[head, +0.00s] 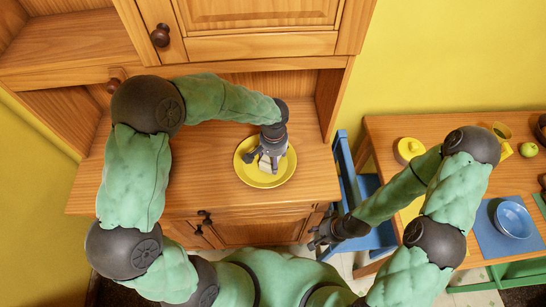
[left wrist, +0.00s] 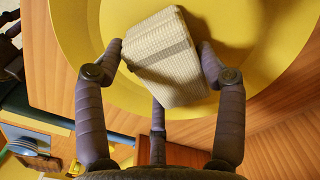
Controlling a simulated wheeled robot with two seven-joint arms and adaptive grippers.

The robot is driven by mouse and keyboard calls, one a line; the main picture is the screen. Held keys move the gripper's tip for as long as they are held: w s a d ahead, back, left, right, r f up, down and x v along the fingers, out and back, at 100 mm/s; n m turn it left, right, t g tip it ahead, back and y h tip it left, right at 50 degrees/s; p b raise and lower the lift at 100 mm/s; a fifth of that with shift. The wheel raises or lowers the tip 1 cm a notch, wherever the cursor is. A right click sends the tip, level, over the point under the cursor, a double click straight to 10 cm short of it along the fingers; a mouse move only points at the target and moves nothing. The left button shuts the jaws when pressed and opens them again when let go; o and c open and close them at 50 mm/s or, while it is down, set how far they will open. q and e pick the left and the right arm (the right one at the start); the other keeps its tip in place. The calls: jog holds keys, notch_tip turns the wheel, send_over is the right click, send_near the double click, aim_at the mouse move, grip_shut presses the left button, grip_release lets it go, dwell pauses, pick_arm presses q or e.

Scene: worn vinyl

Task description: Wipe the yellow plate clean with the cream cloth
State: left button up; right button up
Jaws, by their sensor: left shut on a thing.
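The yellow plate (head: 285,170) lies on the wooden cabinet top; it also fills much of the left wrist view (left wrist: 80,40). My left gripper (head: 268,160) is over the plate, shut on the cream cloth (head: 265,167). In the left wrist view the folded cloth (left wrist: 168,55) sits between the fingers of my left gripper (left wrist: 162,60), against or just above the plate; I cannot tell if it touches. My right gripper (head: 318,238) hangs in front of the cabinet beside the blue chair, away from the plate. Whether its fingers are open is unclear.
A blue chair (head: 347,165) stands between the cabinet and a wooden table (head: 385,128). The table holds a yellow lidded pot (head: 408,149), a blue bowl (head: 513,219) on a blue mat, and a green apple (head: 528,150). The cabinet top left of the plate is clear.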

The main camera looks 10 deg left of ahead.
pick_arm(q)
jog(key=shift+r+p, duration=2.25)
jog(key=shift+r, duration=1.2)
